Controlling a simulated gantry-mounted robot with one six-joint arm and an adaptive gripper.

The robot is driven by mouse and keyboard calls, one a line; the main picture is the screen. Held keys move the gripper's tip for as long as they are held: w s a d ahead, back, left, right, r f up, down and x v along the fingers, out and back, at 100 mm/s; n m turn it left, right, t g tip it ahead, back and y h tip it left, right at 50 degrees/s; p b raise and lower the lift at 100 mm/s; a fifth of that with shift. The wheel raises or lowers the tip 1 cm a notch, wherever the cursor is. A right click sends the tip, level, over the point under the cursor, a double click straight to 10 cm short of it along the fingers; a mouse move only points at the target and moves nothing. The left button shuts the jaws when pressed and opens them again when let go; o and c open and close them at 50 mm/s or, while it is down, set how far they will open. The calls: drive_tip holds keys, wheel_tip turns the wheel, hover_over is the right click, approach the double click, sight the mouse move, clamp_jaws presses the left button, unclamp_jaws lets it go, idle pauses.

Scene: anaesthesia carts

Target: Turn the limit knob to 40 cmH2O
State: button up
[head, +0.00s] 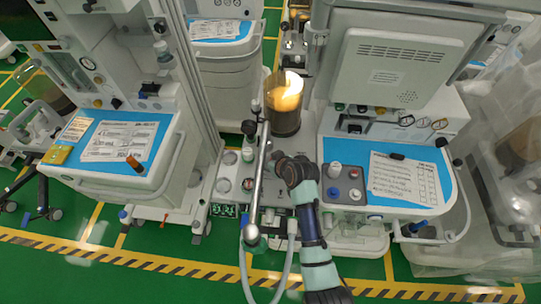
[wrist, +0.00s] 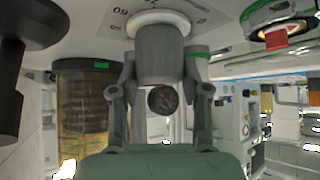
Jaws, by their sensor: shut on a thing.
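The limit knob (wrist: 160,52) is a grey ribbed cylinder on a white round base in the wrist view. My gripper (wrist: 159,75) is shut on it, with one finger on each side of it. Part of a printed scale (wrist: 120,15) with upside-down figures shows on the panel behind the knob. I cannot tell which value the knob points to. In the head view my gripper (head: 289,172) is at the centre cart, below the clear canister, and it hides the knob.
A clear canister (head: 285,122) stands just above my gripper in the head view. A long metal tube (head: 257,185) runs close to its left. In the wrist view a dark part (wrist: 12,85) is at the left and a green-rimmed round part (wrist: 275,12) at the upper right.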

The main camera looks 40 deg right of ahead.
drive_tip(key=shift+m+h+p, duration=0.3)
drive_tip(key=shift+m+p, duration=0.1)
drive_tip(key=o, duration=1.2)
drive_tip(key=shift+c, duration=0.2)
drive_tip(key=v, duration=1.2)
